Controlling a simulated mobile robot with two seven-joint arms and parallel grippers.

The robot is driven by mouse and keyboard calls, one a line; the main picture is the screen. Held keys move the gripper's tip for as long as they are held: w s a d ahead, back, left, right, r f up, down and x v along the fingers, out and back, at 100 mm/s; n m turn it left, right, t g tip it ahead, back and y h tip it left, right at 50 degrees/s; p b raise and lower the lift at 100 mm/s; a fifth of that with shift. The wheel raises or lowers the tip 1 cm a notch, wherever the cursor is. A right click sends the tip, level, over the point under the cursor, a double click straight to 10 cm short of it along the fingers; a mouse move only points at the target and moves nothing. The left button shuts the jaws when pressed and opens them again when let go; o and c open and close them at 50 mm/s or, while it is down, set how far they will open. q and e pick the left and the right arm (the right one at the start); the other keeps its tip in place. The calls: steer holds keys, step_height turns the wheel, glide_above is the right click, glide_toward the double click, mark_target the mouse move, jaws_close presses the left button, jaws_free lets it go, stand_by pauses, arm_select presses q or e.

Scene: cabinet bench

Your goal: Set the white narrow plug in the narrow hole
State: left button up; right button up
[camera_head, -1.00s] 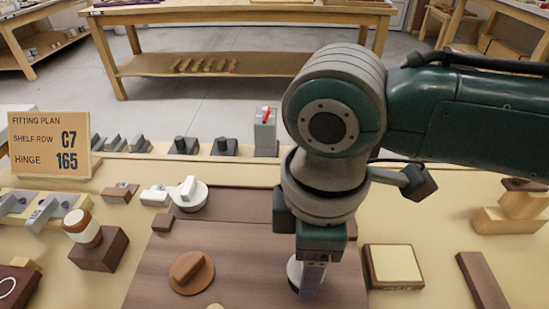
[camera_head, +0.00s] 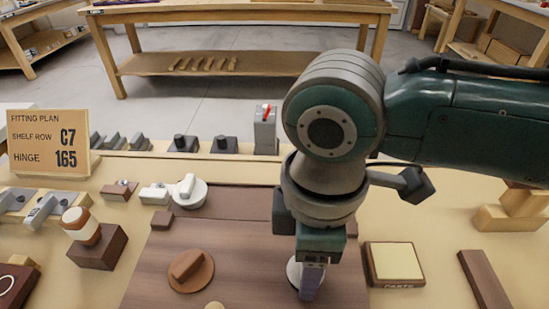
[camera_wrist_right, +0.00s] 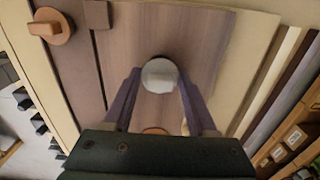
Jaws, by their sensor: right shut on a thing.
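My right gripper (camera_head: 311,285) points down over the brown board (camera_head: 240,255), its fingers closed about a pale round-based plug (camera_head: 293,272). In the right wrist view the pale round piece (camera_wrist_right: 160,76) sits between the two purple fingers (camera_wrist_right: 160,92). Whether it is seated or just above the board I cannot tell. Another white plug with an upright bar (camera_head: 188,191) lies at the back left. A brown plug with a bar (camera_head: 190,271) sits on the board to the left. I cannot make out the narrow hole. My left gripper is not in view.
A cream-topped box (camera_head: 394,264) stands right of the board, with a dark strip (camera_head: 484,280) farther right. A brown block with a jar (camera_head: 95,246) and a sign (camera_head: 48,143) are at left. Several dark-knobbed blocks line the back. My right arm blocks the view at back right.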

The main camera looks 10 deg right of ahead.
steer(key=shift+f+b, duration=0.3)
steer(key=shift+f, duration=0.25)
stand_by(0.4)
steer(key=o, duration=1.2)
steer(key=shift+c, duration=0.2)
steer(key=shift+r, duration=0.1)
step_height(320, 180, up, 7)
steer(key=p, duration=0.8)
steer(key=shift+r+p, duration=0.2)
steer(key=shift+p, duration=0.15)
